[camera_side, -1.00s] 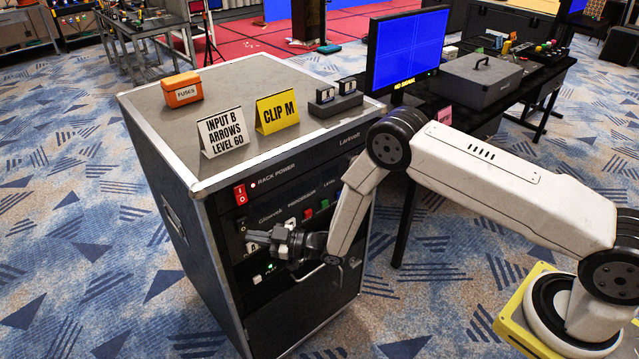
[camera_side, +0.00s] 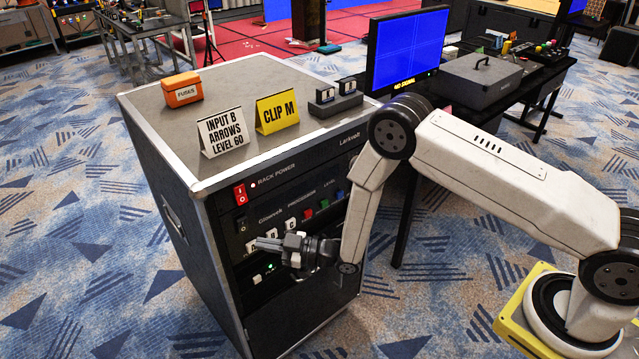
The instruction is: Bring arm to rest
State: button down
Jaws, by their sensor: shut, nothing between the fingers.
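My gripper (camera_side: 262,243) is shut and empty. It is in front of the rack's front panel, at the height of the row of lettered buttons (camera_side: 272,233), and hides part of that row. I cannot tell whether it touches the panel. The rack (camera_side: 170,215) is a dark case with metal edges. A red rocker switch (camera_side: 240,194) marked RACK POWER is at its upper left. Red, green and blue knobs (camera_side: 323,204) sit at the right of the processor panel. A small green light glows below the gripper.
On the rack top stand an orange FUSES box (camera_side: 182,89), a white sign (camera_side: 222,131), a yellow CLIP M sign (camera_side: 276,112) and a small dark block with two units (camera_side: 335,97). A monitor (camera_side: 408,48) with a blue screen and a grey case (camera_side: 482,80) are on the table behind. Carpet left of the rack is clear.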

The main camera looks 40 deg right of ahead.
jog(key=shift+s, duration=0.1)
dwell(0.3)
jog(key=d+r+m+g+h, duration=0.3)
jog(key=d+r+m+h, duration=0.2)
jog(key=d+r+h, duration=0.55)
jog(key=s+d+r+m+g+h, duration=0.1)
jog(key=s+d+m+g, duration=0.2)
jog(key=s, duration=0.8)
jog(key=s+d+r+m+g+h, duration=0.1)
jog(key=s+d+g, duration=0.4)
jog(key=s, duration=0.6)
jog(key=shift+d+r+m+g, duration=0.3)
jog(key=shift+d+r+m, duration=0.25)
jog(key=shift+m, duration=0.55)
